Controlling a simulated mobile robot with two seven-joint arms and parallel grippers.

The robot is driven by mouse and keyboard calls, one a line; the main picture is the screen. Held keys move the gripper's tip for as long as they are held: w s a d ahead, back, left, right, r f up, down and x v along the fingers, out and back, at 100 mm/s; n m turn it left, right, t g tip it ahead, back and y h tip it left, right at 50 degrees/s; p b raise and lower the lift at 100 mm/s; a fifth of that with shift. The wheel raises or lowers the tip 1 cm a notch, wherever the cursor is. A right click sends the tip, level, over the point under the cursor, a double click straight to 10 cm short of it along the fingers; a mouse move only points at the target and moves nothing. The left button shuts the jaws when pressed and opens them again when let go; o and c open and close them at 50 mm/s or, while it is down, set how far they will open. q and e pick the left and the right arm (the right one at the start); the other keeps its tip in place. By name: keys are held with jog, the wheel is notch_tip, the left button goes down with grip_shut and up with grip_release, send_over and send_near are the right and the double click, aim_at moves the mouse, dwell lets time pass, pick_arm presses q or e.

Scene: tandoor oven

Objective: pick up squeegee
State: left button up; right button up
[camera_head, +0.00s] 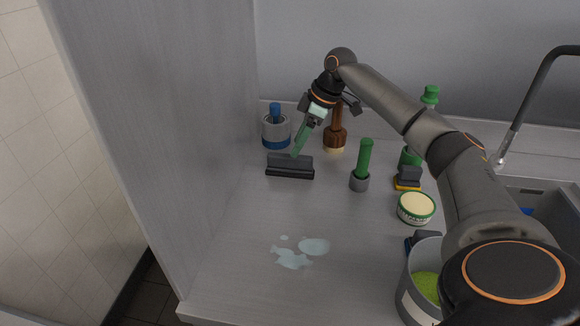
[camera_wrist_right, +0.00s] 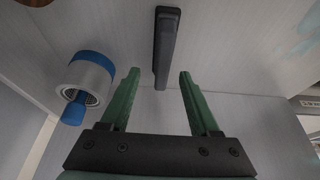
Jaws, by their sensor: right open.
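The squeegee (camera_head: 290,168) is a dark, wide bar resting on the grey counter near the left wall panel. In the right wrist view it shows as a dark bar (camera_wrist_right: 166,45) ahead of my fingers, its near end between the two fingertips in the picture. My right gripper (camera_head: 299,150) reaches down from above right, with its green fingers just above and behind the bar in the head view. In the wrist view the right gripper (camera_wrist_right: 159,72) is open and holds nothing. I cannot tell whether a finger touches the squeegee. My left gripper is out of view.
A grey-and-blue holder (camera_head: 276,132) stands behind the squeegee, close to the gripper. A brown wooden-looking tool (camera_head: 335,138) and a green-handled tool (camera_head: 362,165) stand to the right. A tin (camera_head: 416,208) is further right. A puddle (camera_head: 296,256) lies in front.

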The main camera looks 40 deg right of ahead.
aim_at(290, 158)
jog(key=x, duration=0.4)
jog(key=shift+a+f, duration=0.2)
jog(key=shift+a, duration=0.1)
jog(key=shift+w+a+f, duration=0.1)
jog(key=shift+w+f, duration=0.05)
jog(key=shift+f, duration=0.15)
jog(key=shift+f+p, duration=0.25)
jog(key=shift+p, duration=0.2)
jog(key=shift+c, duration=0.4)
grip_shut()
